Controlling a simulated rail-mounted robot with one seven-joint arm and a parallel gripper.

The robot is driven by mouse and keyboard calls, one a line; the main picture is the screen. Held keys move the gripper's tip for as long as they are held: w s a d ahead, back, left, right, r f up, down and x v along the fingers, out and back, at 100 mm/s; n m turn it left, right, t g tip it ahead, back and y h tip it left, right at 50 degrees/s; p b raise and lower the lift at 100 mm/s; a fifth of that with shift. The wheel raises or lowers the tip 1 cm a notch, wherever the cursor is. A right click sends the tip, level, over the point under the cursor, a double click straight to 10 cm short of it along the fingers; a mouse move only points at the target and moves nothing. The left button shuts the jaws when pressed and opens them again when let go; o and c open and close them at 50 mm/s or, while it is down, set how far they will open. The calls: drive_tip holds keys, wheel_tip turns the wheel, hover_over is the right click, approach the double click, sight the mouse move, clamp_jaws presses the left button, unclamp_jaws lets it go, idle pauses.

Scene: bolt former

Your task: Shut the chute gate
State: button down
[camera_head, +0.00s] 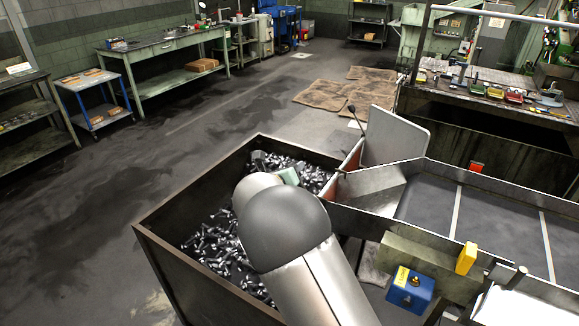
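The chute (435,207) is a grey metal trough with pale cross strips, sloping toward the bolt bin from the right. A flat grey plate (398,138), which looks like the chute gate, stands up above the chute walls near the bin end. Whether a gap lies under it is unclear. A thin lever with a black knob (353,111) rises at its left. My arm covers the middle of the bin. A pale green block (290,176) shows just past the arm and may be part of my gripper; the fingers cannot be made out.
The dark bin (190,274) holds many loose bolts. A blue box (410,289) and a yellow part (466,258) sit on the chute's near side. A workbench with tools (480,78) stands behind. Open floor lies to the left.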

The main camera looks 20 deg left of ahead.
drive_tip(key=shift+a+f, duration=0.1)
drive_tip(key=c, duration=1.2)
unclamp_jaws()
drive_tip(key=shift+a, duration=0.1)
drive_tip(key=b+v, duration=0.3)
drive_tip(key=v, duration=1.4)
drive_tip(key=shift+s+b, duration=0.25)
drive_tip(key=shift+b, duration=0.05)
